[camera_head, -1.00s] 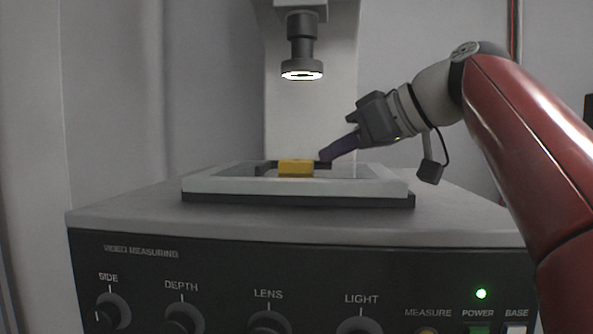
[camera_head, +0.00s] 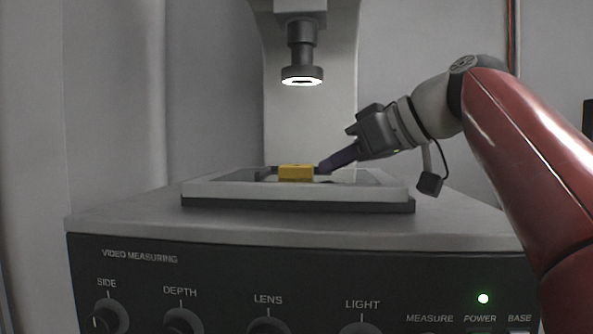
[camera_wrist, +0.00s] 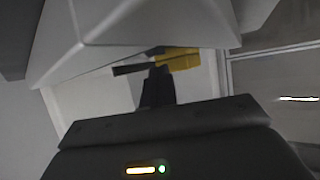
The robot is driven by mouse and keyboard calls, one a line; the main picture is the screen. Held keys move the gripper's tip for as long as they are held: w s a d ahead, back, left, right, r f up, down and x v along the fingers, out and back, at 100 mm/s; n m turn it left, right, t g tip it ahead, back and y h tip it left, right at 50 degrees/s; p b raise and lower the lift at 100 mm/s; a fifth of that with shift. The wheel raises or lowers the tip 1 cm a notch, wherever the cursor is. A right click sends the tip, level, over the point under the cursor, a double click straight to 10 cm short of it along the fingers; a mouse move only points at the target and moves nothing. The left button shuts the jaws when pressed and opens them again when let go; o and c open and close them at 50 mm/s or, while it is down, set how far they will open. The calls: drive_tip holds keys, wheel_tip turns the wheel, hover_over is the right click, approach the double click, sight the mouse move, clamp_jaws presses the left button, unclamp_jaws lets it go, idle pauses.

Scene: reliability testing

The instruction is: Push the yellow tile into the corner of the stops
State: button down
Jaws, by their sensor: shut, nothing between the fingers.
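The yellow tile (camera_head: 296,172) sits on the glass of the measuring stage (camera_head: 230,188), under the lens. Dark stops (camera_head: 262,173) show behind it and at its left; whether the tile touches them I cannot tell. My gripper (camera_head: 322,167) is shut and empty, tilted down from the right, with its tips low at the tile's right side. In the wrist view the yellow tile (camera_wrist: 178,60) shows just beyond my fingertips (camera_wrist: 158,72), with a dark stop bar (camera_wrist: 133,69) to its left. Contact between tips and tile is not clear.
The round lit lens (camera_head: 302,75) hangs above the stage, with the machine's pale column (camera_head: 310,120) behind. The front panel (camera_head: 230,270) carries several knobs. The glass in front of the tile looks clear.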

drive_tip(key=shift+a, duration=0.2)
drive_tip(key=shift+a, duration=0.45)
drive_tip(key=r+p, duration=0.1)
drive_tip(key=d+r+p, duration=0.1)
drive_tip(key=shift+r+p, duration=0.25)
drive_tip(key=shift+p, duration=0.1)
drive_tip(key=shift+d+r, duration=0.55)
drive_tip(key=shift+r, duration=0.2)
drive_tip(key=shift+a, duration=0.1)
